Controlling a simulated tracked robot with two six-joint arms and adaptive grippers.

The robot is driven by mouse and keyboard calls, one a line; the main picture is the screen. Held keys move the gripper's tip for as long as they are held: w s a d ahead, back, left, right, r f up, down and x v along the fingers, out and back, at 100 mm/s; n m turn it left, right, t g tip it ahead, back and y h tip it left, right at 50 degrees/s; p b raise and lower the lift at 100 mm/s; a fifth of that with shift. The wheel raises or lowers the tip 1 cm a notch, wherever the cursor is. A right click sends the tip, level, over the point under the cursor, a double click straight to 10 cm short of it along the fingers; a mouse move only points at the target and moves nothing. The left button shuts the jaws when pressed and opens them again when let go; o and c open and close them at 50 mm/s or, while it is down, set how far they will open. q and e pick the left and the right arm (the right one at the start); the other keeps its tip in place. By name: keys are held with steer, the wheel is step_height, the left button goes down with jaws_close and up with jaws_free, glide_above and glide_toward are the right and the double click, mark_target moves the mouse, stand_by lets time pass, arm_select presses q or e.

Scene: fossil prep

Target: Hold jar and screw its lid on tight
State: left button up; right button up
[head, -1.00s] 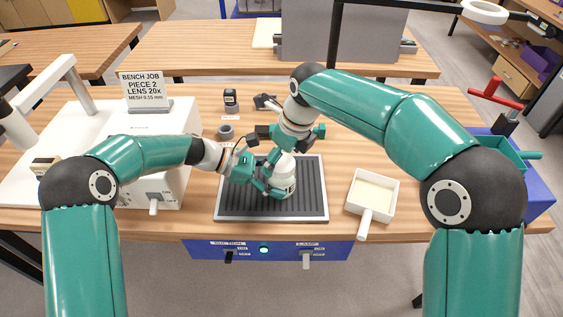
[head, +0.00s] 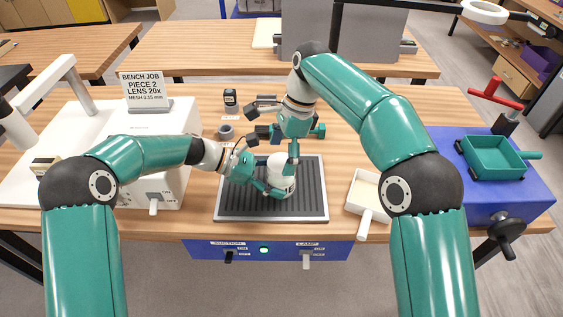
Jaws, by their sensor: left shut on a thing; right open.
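The white jar (head: 281,182) stands upright on the dark ribbed mat (head: 308,205). Its white top (head: 280,160) shows; I cannot tell from this view whether that is the lid or how tightly it sits. My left gripper (head: 265,172) is shut on the jar from its left side, low over the mat. My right gripper (head: 286,147) is open above and just behind the jar, with one finger pointing down near the top. Its fingers partly hide the area behind the jar.
A cream tray with a handle (head: 360,188) stands right of the mat. A blue block with a green tray (head: 494,157) is at the far right. A white machine (head: 150,172) and a sign (head: 142,90) stand left. Small dark items (head: 231,100) lie behind the mat.

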mark_target(283, 161)
steer(key=n, duration=0.3)
steer(key=shift+g, duration=0.4)
steer(key=shift+f, duration=1.75)
